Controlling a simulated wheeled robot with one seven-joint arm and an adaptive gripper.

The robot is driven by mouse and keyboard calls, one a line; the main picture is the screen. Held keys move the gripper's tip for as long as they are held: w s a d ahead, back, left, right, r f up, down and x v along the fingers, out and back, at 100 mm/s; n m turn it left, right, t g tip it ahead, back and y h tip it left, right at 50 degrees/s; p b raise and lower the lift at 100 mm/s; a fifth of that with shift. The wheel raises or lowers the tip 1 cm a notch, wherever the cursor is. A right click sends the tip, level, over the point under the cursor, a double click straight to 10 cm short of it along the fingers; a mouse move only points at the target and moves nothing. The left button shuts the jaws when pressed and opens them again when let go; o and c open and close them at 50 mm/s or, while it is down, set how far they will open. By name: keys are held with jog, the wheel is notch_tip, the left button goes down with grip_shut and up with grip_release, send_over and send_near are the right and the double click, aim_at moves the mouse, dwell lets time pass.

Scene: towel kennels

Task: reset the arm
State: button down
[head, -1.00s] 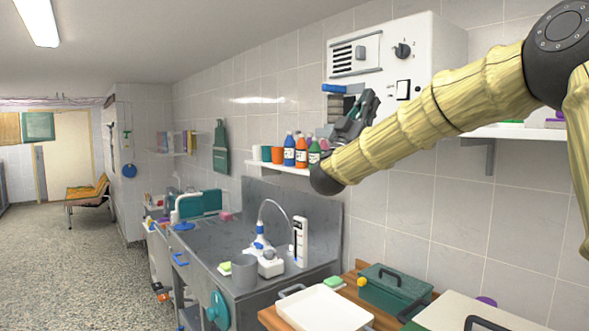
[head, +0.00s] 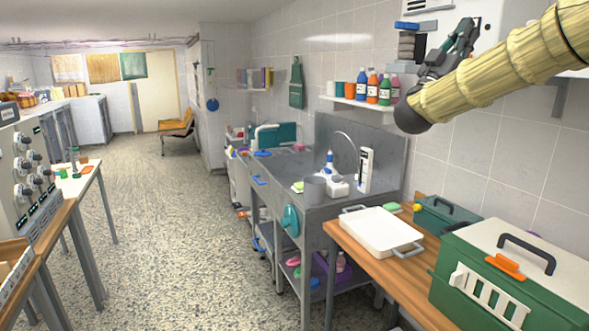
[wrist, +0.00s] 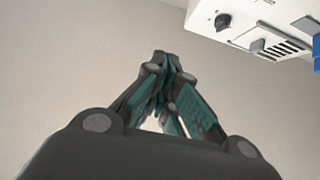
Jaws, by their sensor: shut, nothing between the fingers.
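My gripper (head: 461,40) is in the upper right of the head view, at the end of my yellow-sleeved arm. It points up, in front of the white wall unit (head: 472,22), and holds nothing. In the wrist view my gripper (wrist: 160,62) has its dark fingers with green pads drawn together at the tips. The white wall unit (wrist: 258,28) with its knob and slots shows at the upper right there, apart from the fingers.
A shelf (head: 362,103) with several bottles is on the wall left of my gripper. Below are a steel sink counter (head: 327,204), a white tray (head: 380,232) and a green-and-white carrier (head: 500,280) on a wooden table. Open floor (head: 170,230) lies to the left.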

jog(key=w+a+f+n+t+y, duration=0.25)
jog(key=w+f+n+y, duration=0.2)
jog(key=f, duration=0.65)
jog(key=w+a+f+n+t+y, duration=0.2)
jog(key=w+f+n+t+y, duration=0.15)
jog(key=f+y, duration=0.45)
jog(key=w+a+f+n+t+y, duration=0.25)
jog(key=f+n+t+y, duration=0.2)
jog(key=f, duration=0.85)
jog(key=s+a+f+n+g+y, duration=0.1)
jog(key=s+a+f+g+y, duration=0.1)
jog(key=f, duration=0.9)
jog(key=s+a+f+n+g+y, duration=0.1)
jog(key=s+f+g+y, duration=0.15)
jog(key=f, duration=0.85)
jog(key=s+a+f+n+g+y, duration=0.1)
jog(key=s+a+f+g+y, duration=0.15)
jog(key=f, duration=0.85)
jog(key=s+a+f+g+y, duration=0.25)
jog(key=s+f+g, duration=0.45)
jog(key=s+f, duration=1.6)
jog(key=s+f+m+g, duration=0.1)
jog(key=s+f+g, duration=0.3)
jog(key=s, duration=1)
jog(key=s+f+m+g, duration=0.1)
jog(key=s+f+g, duration=0.3)
jog(key=s, duration=1.1)
jog(key=shift+s+a+f+m, duration=0.2)
jog(key=shift+f+m, duration=0.15)
jog(key=shift+f, duration=0.5)
